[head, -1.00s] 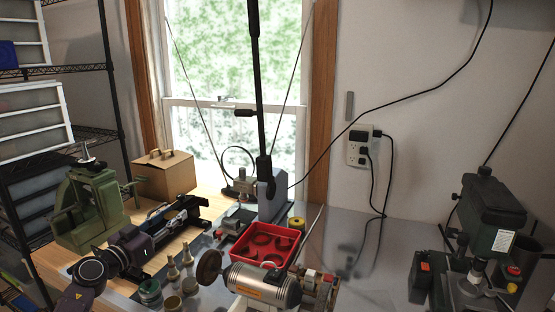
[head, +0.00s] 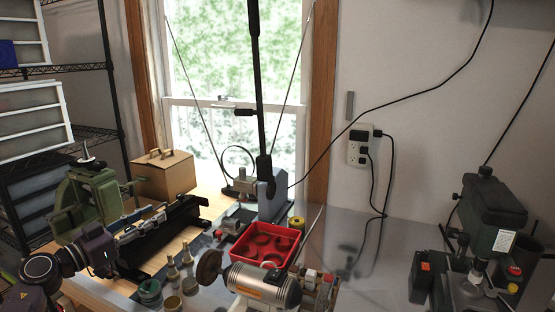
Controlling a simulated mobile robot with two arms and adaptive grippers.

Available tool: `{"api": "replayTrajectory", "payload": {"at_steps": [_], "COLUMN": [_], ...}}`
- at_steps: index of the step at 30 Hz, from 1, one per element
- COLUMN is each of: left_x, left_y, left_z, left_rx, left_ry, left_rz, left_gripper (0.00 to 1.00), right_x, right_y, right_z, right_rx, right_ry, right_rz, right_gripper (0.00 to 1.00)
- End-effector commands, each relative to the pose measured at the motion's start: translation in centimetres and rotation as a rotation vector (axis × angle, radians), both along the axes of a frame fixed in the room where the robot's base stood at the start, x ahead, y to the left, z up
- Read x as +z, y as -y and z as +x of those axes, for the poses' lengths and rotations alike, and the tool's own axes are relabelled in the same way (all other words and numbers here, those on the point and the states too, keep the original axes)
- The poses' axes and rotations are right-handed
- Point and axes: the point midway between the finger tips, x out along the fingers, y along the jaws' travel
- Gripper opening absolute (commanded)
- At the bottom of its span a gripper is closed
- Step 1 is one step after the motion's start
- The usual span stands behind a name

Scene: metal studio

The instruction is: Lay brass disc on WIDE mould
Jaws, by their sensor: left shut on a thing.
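My left gripper (head: 150,214) reaches in from the lower left, its wrist in front of the green machine. It is shut, its fingers pointing right and slightly up, above the near end of a black rail. A small yellowish edge, which I take for the brass disc (head: 161,206), shows at its fingertips; most of it is hidden or too small to make out. I cannot pick out the WIDE mould or read any label. My right gripper is out of view.
A green machine (head: 92,200) and a cardboard box (head: 164,175) stand behind my left arm. A black rail (head: 178,232) lies on the wooden bench. A red tray (head: 240,248), small bottles (head: 172,268) and a grinder motor (head: 265,284) crowd the middle.

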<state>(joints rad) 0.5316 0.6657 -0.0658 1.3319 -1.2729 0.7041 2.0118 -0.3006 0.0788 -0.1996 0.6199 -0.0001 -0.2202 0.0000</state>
Motion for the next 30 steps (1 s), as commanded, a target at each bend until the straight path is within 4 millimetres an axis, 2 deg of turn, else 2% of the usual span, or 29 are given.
{"api": "replayTrajectory", "payload": {"at_steps": [6,17,23,30], "left_x": [1.9,-1.5,-2.8,-3.4], "left_y": [4.7,8.2,10.0,11.9], "left_z": [-3.8,-11.0,-16.5,-23.3], "left_rx": [-0.238,-0.308,-0.336,-0.361], "left_ry": [0.004,-0.003,-0.004,-0.003], "left_rz": [0.004,0.001,0.000,0.000], "left_gripper": [0.16,0.16,0.16,0.16], "right_x": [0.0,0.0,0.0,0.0], "right_y": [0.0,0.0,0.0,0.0], "right_z": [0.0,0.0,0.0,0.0], "right_rx": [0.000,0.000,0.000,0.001], "right_ry": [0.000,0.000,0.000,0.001], "right_rz": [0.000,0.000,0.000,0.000], "right_gripper": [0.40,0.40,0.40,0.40]}}
